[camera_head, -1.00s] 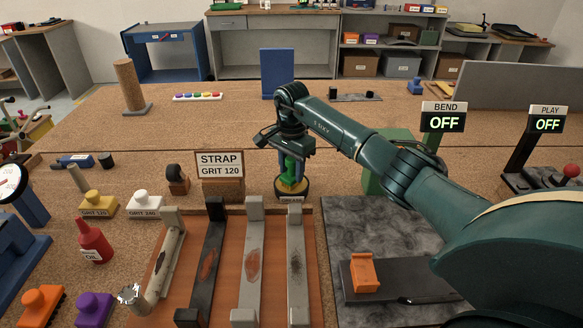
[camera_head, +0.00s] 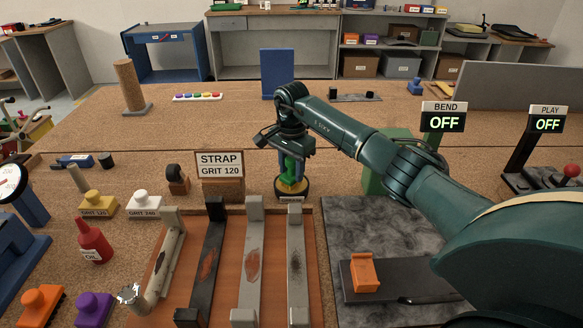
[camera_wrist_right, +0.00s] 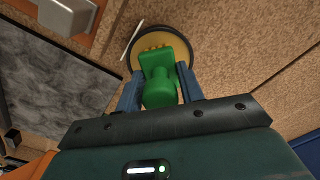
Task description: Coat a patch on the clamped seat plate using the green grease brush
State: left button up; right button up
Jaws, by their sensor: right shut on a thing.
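The green grease brush (camera_head: 290,171) stands in a round, dark-rimmed pot (camera_head: 293,196) with yellow inside, behind the wooden tray. My right gripper (camera_head: 291,160) points down from above with its blue fingers shut on the brush's green handle. In the right wrist view the brush (camera_wrist_right: 160,82) sits between the two fingers, its lower end over the yellow in the pot (camera_wrist_right: 181,48). A dark flat plate (camera_head: 420,282), which looks like the seat plate, lies on the grey marbled mat at the right, with an orange block (camera_head: 361,274) on its left end. My left gripper is out of view.
A wooden tray (camera_head: 228,290) holds several metal straps with stained patches. The STRAP GRIT 120 sign (camera_head: 220,164) stands left of the pot. A red oil bottle (camera_head: 94,241) and coloured blocks are at the left. BEND (camera_head: 444,116) and PLAY (camera_head: 548,119) displays read OFF.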

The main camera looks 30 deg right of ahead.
jog(key=shift+f, duration=0.1)
jog(key=shift+r+p, duration=2.3)
jog(key=shift+r, duration=1.25)
